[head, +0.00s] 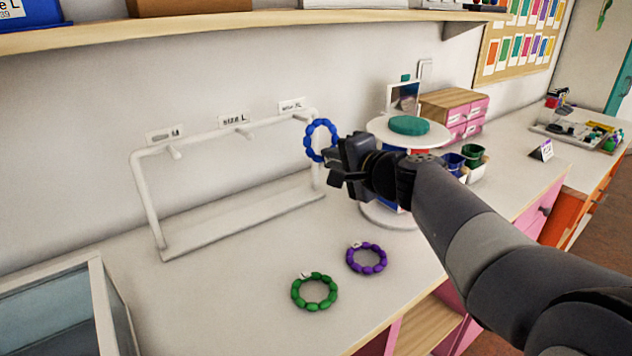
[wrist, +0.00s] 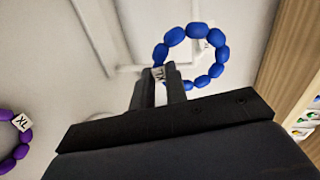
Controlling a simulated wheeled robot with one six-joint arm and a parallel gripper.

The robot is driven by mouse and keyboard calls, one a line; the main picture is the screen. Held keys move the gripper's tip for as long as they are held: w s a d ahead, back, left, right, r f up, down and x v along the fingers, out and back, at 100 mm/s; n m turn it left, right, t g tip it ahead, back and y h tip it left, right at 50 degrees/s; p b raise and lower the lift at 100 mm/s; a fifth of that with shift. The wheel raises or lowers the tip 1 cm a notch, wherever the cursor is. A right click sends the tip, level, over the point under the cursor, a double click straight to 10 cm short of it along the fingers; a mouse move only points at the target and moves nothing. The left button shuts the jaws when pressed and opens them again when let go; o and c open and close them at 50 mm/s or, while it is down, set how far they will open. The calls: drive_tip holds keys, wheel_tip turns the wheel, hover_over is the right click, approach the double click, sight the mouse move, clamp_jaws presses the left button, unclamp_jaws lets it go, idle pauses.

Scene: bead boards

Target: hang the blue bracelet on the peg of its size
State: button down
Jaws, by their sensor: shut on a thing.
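The blue bracelet (head: 309,133) hangs upright from my gripper (head: 334,164) beside the right end of the white peg rack (head: 150,205). In the wrist view the blue bracelet (wrist: 161,53) is a ring of beads gripped at its lower left edge. My gripper (wrist: 160,88) is shut on it there, by a small white tag that I cannot read surely. The rack has a peg under size M (head: 174,153), one under size L (head: 243,132) and one under size XL (head: 301,117). The bracelet is close to the XL peg's tip; I cannot tell whether it is around it.
A green bracelet (head: 298,297) and a purple bracelet (head: 352,261) lie on the table; the purple one's tag reads XL in the wrist view (wrist: 22,123). A round stand (head: 440,140) is behind my gripper. A glass-topped case (head: 97,285) is at front left. A shelf (head: 215,24) runs above.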

drive_tip(key=w+a+f+m+t+h+p, duration=0.1)
drive_tip(key=w+a, duration=0.3)
drive_tip(key=w, duration=0.6)
drive_tip(key=shift+w+f+t, duration=0.15)
drive_tip(key=shift+w+t, duration=0.1)
drive_tip(key=shift+t, duration=0.05)
idle(0.9)
idle(0.7)
drive_tip(key=c, duration=1.3)
unclamp_jaws()
drive_tip(key=shift+c, duration=0.2)
drive_tip(key=shift+d, duration=0.1)
drive_tip(key=b+v, duration=0.1)
drive_tip(key=v, duration=0.9)
drive_tip(key=shift+s, duration=0.4)
